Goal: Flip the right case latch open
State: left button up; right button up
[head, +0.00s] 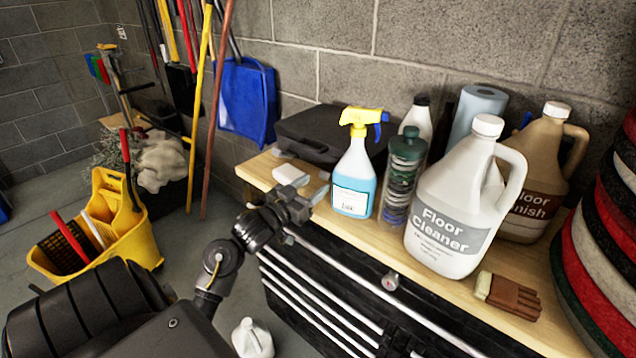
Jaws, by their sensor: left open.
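The black case (318,122) lies flat and closed at the back left of the wooden bench top, against the block wall. A small light-grey part shows at its front left edge; I cannot tell whether it is a latch. The case's front right side is hidden behind the spray bottle (356,168), so I cannot see the right latch. My left gripper (312,196) is open and empty near the bench's front edge, in front of the case and left of the spray bottle, apart from the case. My right gripper is not in view.
A clear cylinder of stacked discs (403,175), a floor cleaner jug (458,205) and other bottles crowd the bench (450,290) on the right. A white block (290,174) lies by the gripper. Brown gloves (510,296) lie front right. A yellow mop bucket (105,235) stands on the floor.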

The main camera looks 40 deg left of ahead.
pick_arm(q)
jog(key=s, duration=0.7)
jog(key=shift+s+f+b, duration=0.3)
jog(key=shift+s+b, duration=0.05)
jog(key=shift+b, duration=0.05)
jog(key=shift+d, duration=0.1)
jog(key=s+d+f+g+y, duration=0.15)
jog(key=d+f+g, duration=0.3)
jog(key=f, duration=0.55)
jog(key=s+d+f+m+g+h, duration=0.1)
jog(key=s+d+f+g, duration=0.4)
jog(key=s+d+f, duration=0.3)
jog(key=s+d+f+m+g+h, duration=0.1)
jog(key=s+d+f+g, duration=0.6)
jog(key=s, duration=0.4)
notch_tip(320, 180, down, 27)
jog(key=s+d, duration=0.1)
jog(key=s, duration=0.1)
jog(key=s+a+f+g, duration=0.1)
jog(key=s+a+f, duration=0.2)
jog(key=s+f, duration=1.1)
jog(key=shift+s+f+m, duration=0.3)
jog(key=shift+s+f, duration=0.1)
jog(key=shift+s, duration=0.6)
